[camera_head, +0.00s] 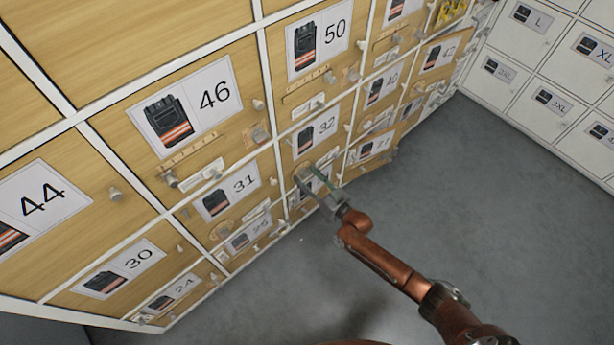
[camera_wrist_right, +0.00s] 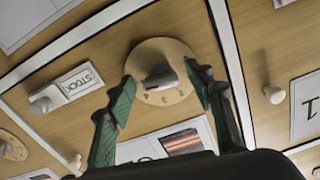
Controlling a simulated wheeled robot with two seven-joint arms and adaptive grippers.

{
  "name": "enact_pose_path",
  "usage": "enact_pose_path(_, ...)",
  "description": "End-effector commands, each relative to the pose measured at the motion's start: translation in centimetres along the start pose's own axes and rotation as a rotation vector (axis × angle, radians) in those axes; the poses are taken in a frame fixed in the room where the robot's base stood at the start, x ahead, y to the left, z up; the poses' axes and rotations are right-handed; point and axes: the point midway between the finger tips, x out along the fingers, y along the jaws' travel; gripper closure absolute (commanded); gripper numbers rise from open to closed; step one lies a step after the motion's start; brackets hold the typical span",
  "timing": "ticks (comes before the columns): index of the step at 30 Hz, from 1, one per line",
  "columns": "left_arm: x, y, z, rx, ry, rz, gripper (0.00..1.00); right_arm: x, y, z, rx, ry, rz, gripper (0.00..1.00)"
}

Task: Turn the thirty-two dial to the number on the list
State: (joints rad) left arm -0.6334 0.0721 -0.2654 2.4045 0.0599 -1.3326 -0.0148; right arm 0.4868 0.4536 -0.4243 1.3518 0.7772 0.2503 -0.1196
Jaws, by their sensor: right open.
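The door labelled 32 (camera_head: 315,132) is in the middle of the head view, with a picture of black and orange workwear. Its dial is mostly hidden there by my right gripper (camera_head: 318,188). No readable list is in view. My left gripper is not in view.
Wooden locker doors labelled 31 (camera_head: 245,183), 46 (camera_head: 214,93) and 50 (camera_head: 336,30) surround this one, with small protruding knobs. A STOCK plate (camera_wrist_right: 76,82) sits left of the dial. White lockers (camera_head: 500,70) stand at the right. The grey floor (camera_head: 470,190) is clear.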

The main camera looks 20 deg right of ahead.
Motion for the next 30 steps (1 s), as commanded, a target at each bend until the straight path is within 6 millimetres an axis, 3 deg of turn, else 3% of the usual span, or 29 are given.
enact_pose_path(5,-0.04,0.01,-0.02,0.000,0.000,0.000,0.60,0.00,0.00,-0.09,0.000,0.001,0.000,0.52)
enact_pose_path(23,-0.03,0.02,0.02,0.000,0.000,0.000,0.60,-0.03,0.00,-0.07,-0.001,0.001,0.000,0.93)
enact_pose_path(30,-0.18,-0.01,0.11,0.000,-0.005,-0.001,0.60,-0.02,-0.01,-0.12,-0.026,0.001,0.000,0.93)
